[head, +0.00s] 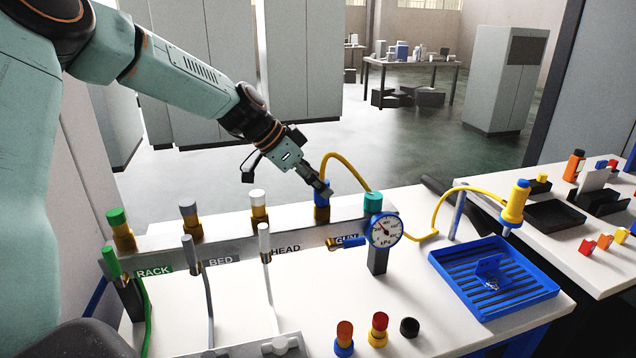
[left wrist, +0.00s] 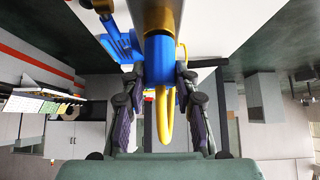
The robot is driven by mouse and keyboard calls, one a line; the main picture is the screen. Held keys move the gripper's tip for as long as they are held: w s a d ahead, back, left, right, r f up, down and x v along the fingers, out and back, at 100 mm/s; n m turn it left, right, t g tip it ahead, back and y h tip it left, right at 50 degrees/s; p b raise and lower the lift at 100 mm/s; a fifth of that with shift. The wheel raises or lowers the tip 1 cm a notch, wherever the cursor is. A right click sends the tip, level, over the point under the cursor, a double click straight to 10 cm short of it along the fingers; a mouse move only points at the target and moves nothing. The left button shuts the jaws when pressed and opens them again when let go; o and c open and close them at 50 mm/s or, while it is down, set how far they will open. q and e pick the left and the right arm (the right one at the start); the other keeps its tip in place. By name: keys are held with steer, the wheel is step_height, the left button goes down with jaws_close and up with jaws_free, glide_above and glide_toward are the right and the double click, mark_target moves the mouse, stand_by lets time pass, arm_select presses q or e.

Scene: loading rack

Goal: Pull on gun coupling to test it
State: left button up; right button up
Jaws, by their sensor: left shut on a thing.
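The blue gun coupling (head: 321,212) stands on the rack's rear rail above the GUN label (head: 347,239). A yellow hose (head: 348,165) arches up from it and runs to the right. My left gripper (head: 322,190) reaches down from the upper left and is shut on the coupling's upper part. In the left wrist view, the blue coupling (left wrist: 159,60) sits between the two fingers of the left gripper (left wrist: 162,80), with the yellow hose looping below it. The fingers partly hide the coupling in the head view. My right gripper is not in view.
A pressure gauge (head: 385,231) with a teal cap stands just right of the coupling. RACK, BED and HEAD lines stand to the left. A yellow gun (head: 515,202) and blue tray (head: 462,281) are right. Loose caps lie in front.

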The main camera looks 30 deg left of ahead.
arm_select(q)
steer(key=shift+f+b, duration=0.2)
steer(key=shift+b, duration=0.1)
stand_by(0.6)
steer(key=o, duration=1.1)
steer(key=shift+o, duration=0.2)
steer(key=shift+r, duration=0.1)
steer(key=v, duration=1.2)
steer(key=shift+f, duration=0.2)
